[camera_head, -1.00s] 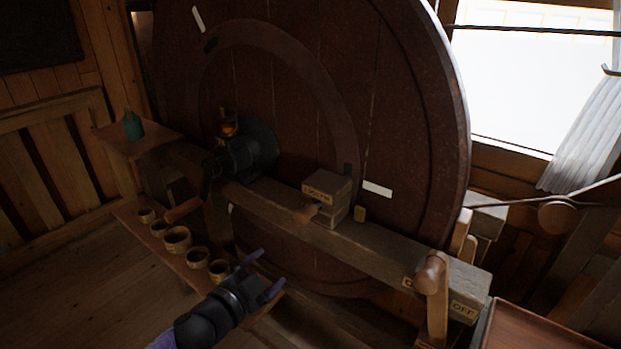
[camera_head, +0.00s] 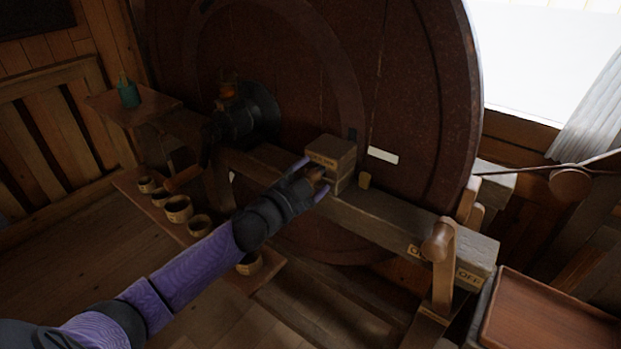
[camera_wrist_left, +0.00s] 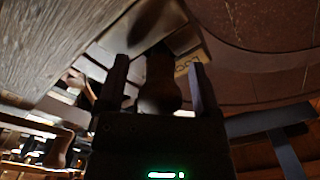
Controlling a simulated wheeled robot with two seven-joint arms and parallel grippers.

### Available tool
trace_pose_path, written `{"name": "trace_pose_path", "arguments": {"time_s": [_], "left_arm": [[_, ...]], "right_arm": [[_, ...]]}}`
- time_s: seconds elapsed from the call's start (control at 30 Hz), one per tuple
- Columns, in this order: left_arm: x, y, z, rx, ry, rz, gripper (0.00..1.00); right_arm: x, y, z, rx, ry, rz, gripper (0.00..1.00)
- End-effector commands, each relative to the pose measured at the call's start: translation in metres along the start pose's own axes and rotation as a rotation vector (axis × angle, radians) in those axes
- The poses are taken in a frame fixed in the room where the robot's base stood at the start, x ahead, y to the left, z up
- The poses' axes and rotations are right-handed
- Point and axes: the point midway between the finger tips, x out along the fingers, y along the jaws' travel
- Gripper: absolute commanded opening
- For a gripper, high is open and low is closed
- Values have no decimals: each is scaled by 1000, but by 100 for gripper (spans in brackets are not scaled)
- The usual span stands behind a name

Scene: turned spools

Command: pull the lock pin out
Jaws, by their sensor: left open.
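The lock pin's brown turned knob (camera_head: 317,173) sticks out of the front of the wooden lock block (camera_head: 331,150), which sits on the long beam before the big wheel. The rest of the pin is hidden inside the block. My left gripper (camera_head: 314,177) is at the knob, with one finger on each side. In the left wrist view the knob (camera_wrist_left: 160,88) stands between the two spread fingers of my left gripper (camera_wrist_left: 159,66), with gaps showing on both sides. My right gripper is not in view.
The beam (camera_head: 385,218) carries a wooden lever (camera_head: 439,250) beside an OFF label at its right end. A large dark wheel (camera_head: 420,110) stands close behind. Several small cups (camera_head: 178,208) stand on a low shelf at the left. A brown tray (camera_head: 545,318) is at lower right.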

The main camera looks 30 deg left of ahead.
Motion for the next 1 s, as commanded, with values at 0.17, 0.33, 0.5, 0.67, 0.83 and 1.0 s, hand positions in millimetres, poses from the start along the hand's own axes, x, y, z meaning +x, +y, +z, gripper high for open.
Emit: {"name": "trace_pose_path", "arguments": {"time_s": [0.17,0.33,0.5,0.67,0.83,1.0], "left_arm": [[0,0,0,0,0,0,60],[0,0,0,0,0,0,24],[0,0,0,0,0,0,0],[0,0,0,0,0,1,0],[-2,0,0,-1,0,1,0],[-13,0,-1,-4,-1,3,0]], "right_arm": [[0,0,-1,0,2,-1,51],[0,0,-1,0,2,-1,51],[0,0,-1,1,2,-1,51],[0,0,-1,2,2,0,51],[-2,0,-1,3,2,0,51],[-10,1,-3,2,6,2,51]]}}
